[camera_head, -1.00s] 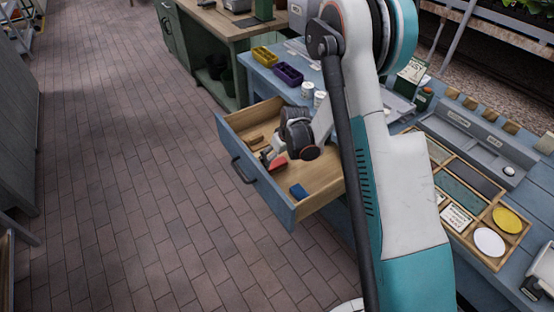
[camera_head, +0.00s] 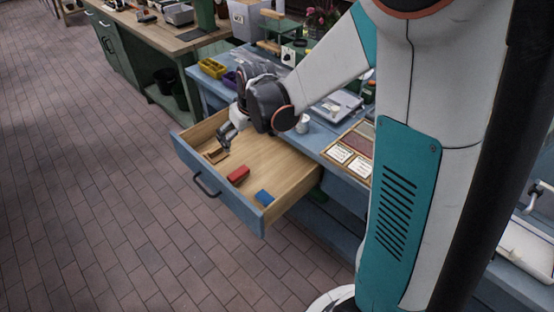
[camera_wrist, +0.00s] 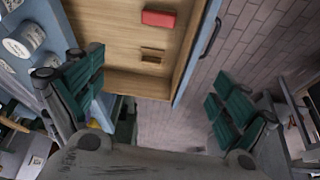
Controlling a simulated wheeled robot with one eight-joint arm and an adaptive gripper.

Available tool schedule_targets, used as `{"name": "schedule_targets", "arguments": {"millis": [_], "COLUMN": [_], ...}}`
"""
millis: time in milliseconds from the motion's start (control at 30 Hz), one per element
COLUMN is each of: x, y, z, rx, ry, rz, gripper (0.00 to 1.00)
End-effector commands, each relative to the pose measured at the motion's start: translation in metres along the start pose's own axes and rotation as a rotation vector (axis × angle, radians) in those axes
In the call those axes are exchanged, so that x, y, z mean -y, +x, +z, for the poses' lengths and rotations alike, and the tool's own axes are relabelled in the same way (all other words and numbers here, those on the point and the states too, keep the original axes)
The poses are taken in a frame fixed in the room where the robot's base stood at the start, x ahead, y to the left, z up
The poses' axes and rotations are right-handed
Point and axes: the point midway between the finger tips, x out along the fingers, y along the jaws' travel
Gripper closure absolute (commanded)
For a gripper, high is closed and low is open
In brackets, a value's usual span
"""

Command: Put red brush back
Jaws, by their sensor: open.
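The red brush (camera_head: 238,175) lies in the open blue drawer (camera_head: 283,195), near its front panel; it looks like a red block. It also shows at the top of the wrist view (camera_wrist: 158,19). My gripper (camera_head: 224,136) is above the drawer's far left part, apart from the red brush. In the wrist view my gripper (camera_wrist: 158,101) has its two dark green finger pads wide apart, with nothing between them.
A blue block (camera_head: 264,197) lies at the drawer's near corner. A small brown wooden piece (camera_head: 216,155) lies near the left end. Yellow (camera_head: 213,68) and purple bins stand on the blue bench behind. The brick floor in front is clear.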

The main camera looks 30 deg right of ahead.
Motion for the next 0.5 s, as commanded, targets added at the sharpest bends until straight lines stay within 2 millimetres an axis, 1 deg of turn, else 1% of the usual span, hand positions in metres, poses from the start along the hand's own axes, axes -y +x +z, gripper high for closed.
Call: {"name": "schedule_targets", "arguments": {"millis": [33, 200, 367, 500], "x": [0.003, 0.012, 0.022, 0.03], "y": [-0.019, -0.072, -0.115, -0.146], "z": [0.005, 0.023, 0.046, 0.07], "rx": [-0.009, -0.044, -0.078, -0.108], "ry": [0.008, 0.042, 0.072, 0.099], "rz": [0.005, 0.025, 0.041, 0.053], "gripper": [0.06, 0.06, 0.06, 0.06]}}
